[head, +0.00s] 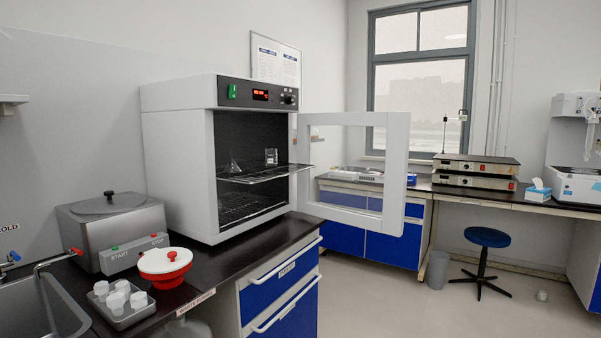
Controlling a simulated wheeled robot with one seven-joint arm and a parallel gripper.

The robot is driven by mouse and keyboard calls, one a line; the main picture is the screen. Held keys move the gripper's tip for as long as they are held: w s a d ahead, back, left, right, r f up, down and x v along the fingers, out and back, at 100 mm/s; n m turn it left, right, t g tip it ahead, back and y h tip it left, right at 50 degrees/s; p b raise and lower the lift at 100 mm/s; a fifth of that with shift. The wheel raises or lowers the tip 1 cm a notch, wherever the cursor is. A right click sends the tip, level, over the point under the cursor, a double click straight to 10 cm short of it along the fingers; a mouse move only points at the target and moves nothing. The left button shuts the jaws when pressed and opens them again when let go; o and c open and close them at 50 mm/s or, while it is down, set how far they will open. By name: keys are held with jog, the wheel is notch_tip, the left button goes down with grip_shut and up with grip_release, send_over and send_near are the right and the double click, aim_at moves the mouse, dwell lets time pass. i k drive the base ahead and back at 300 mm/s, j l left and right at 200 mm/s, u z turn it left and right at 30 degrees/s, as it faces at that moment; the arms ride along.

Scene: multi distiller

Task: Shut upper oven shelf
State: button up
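The white oven (180,160) stands on the dark counter, with its glass-windowed door (394,175) swung wide open to the right. The upper oven shelf (268,175) is a wire rack that sticks out past the front opening of the oven. A clear beaker (271,156) and a clear conical flask (233,166) stand on it. A lower rack (245,205) sits inside the oven below it. My gripper is not in view.
A steel water bath (112,220), a red and white round device (165,265) and a tray of white cups (122,310) crowd the counter at left. Blue drawers (280,285) are below the oven. A blue stool (487,238) stands on the floor at right. The floor in the middle is clear.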

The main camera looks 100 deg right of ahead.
aim_at(288, 164)
jog(key=z, duration=0.5)
jog(key=l+z, duration=0.95)
jog(key=l, duration=0.2)
jog(key=i, duration=0.05)
